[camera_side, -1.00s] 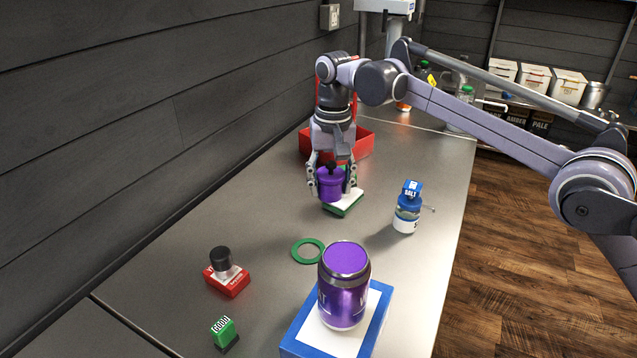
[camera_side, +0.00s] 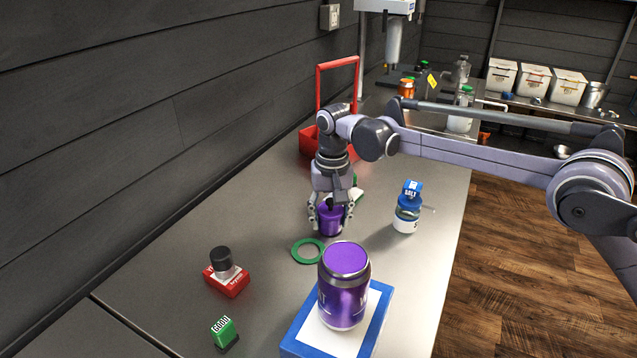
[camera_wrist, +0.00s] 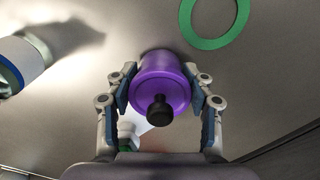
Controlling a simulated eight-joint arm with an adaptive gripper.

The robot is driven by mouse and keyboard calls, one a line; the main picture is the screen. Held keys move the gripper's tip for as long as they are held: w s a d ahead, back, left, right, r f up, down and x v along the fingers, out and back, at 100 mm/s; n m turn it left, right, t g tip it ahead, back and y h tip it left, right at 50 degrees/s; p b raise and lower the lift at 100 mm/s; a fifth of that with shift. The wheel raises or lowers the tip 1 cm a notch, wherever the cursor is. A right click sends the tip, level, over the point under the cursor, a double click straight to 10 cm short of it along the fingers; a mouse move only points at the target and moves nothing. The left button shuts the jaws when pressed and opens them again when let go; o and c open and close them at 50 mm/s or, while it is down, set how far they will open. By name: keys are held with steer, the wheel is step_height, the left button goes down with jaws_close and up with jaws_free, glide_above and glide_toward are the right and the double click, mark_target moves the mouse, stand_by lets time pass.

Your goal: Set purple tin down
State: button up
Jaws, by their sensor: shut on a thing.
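The purple tin (camera_side: 331,217), small with a black knob on its lid, is upright between the fingers of my gripper (camera_side: 331,222). In the wrist view the tin (camera_wrist: 163,82) sits squarely between both fingers of my gripper (camera_wrist: 161,88), which press on its sides. Its base is at or very close to the metal worktop (camera_side: 262,215); I cannot tell whether it touches. A flat green ring (camera_side: 308,251) lies just in front and left of the tin, apart from it. The ring also shows at the top right of the wrist view (camera_wrist: 215,42).
A large purple can (camera_side: 343,290) stands on a blue-edged white block (camera_side: 376,312) in front. The salt bottle (camera_side: 407,208) is to the right. A red block with a black-topped jar (camera_side: 226,280) and a green block (camera_side: 224,332) lie front left. A red carrier (camera_side: 312,142) is behind.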

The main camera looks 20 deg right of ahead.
steer(key=shift+f, duration=0.1)
steer(key=o, duration=1.5)
steer(key=shift+c, duration=0.2)
